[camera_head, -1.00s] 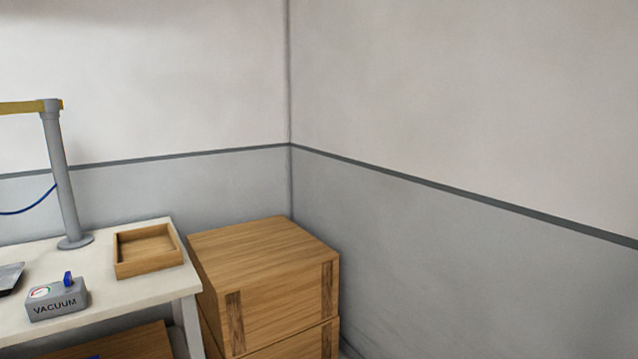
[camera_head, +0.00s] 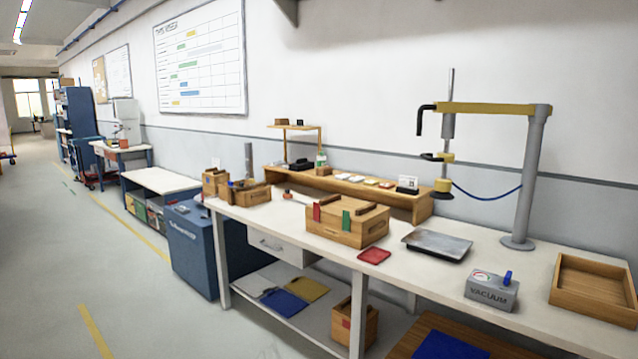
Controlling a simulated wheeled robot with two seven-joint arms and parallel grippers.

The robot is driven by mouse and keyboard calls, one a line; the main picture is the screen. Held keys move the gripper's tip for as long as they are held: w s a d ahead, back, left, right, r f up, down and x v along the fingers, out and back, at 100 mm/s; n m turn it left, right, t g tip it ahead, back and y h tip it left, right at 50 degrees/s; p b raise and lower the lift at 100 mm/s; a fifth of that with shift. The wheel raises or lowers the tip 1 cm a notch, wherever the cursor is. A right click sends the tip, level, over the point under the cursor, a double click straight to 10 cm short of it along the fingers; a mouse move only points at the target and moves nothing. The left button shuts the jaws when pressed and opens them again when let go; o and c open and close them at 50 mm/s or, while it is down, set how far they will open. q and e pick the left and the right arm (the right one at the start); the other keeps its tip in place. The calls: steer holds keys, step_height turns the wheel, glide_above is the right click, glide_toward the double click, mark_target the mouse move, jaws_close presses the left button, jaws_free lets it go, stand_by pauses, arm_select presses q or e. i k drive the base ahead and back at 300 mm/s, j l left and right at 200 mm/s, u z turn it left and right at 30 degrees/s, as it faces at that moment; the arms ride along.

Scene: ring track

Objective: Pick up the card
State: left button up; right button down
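A flat red card-like piece (camera_head: 374,256) lies on the white workbench (camera_head: 420,292) near its front edge, in front of a wooden box (camera_head: 345,226). A small white card with dark marks (camera_head: 408,183) stands upright on the raised wooden shelf (camera_head: 425,205) at the back of the bench. Several small flat pieces (camera_head: 371,182) lie beside it on that shelf. I cannot tell which of these the task calls the card. Neither of my grippers shows in the head view.
A grey metal plate (camera_head: 437,244), a VACUUM unit (camera_head: 491,291), an empty wooden tray (camera_head: 596,290) and a post with a yellow arm (camera_head: 531,180) occupy the bench's right part. A blue cabinet (camera_head: 194,250) stands left of the bench. The floor (camera_head: 130,290) at left is clear.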

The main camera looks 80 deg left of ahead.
mark_target(408, 181)
steer(key=u, duration=2.15)
steer(key=j, duration=0.1)
steer(key=i+u, duration=0.05)
